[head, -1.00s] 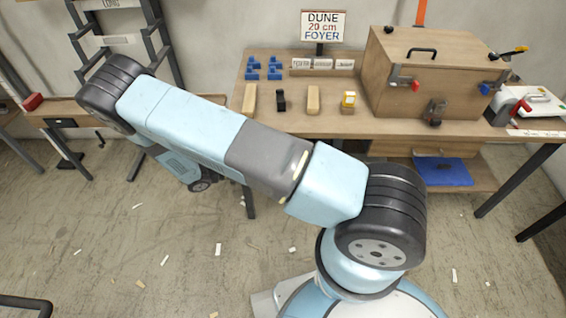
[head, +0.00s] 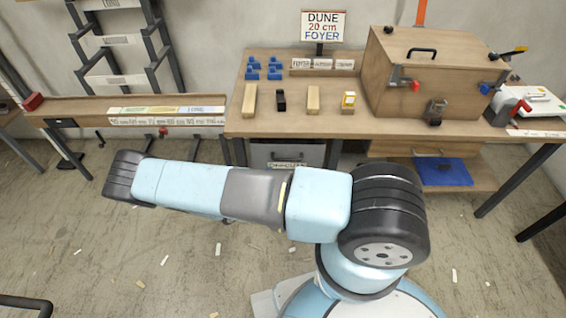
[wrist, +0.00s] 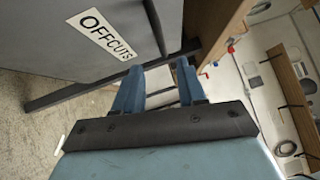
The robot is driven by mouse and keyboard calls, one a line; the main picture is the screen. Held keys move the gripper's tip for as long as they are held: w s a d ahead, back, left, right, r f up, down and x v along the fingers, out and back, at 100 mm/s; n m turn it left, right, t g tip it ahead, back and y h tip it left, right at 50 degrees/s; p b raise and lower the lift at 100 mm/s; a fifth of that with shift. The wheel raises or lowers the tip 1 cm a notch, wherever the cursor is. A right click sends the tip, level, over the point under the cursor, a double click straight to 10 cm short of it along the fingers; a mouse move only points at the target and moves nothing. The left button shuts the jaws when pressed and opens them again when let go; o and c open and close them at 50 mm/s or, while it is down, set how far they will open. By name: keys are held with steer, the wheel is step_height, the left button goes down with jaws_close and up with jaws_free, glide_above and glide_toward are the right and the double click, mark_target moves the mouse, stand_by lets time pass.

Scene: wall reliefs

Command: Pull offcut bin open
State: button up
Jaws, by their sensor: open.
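The offcut bin (head: 312,152) is a grey box under the left part of the workbench in the head view, with a pale label low on its front. My arm covers what lies below it. In the wrist view, the bin's grey front (wrist: 60,45) fills the upper left, with a white OFFCUTS label (wrist: 104,32) seen tilted. My gripper (wrist: 158,82) is open, its two blue fingers apart with nothing clearly between them. The fingertips are close to a dark bar beside the label; I cannot tell whether they touch it. The gripper is hidden in the head view.
The workbench (head: 380,126) carries wooden blocks, blue parts and a large wooden box (head: 430,75). A blue mat (head: 443,171) lies on the lower shelf at right. A long narrow table (head: 90,110) stands at left. The floor in front is open, with scattered scraps.

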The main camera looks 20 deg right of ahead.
steer(key=x, duration=0.9)
steer(key=shift+d, duration=0.3)
steer(key=shift+w+r, duration=0.1)
steer(key=shift+r, duration=0.05)
steer(key=c, duration=0.7)
jaws_close()
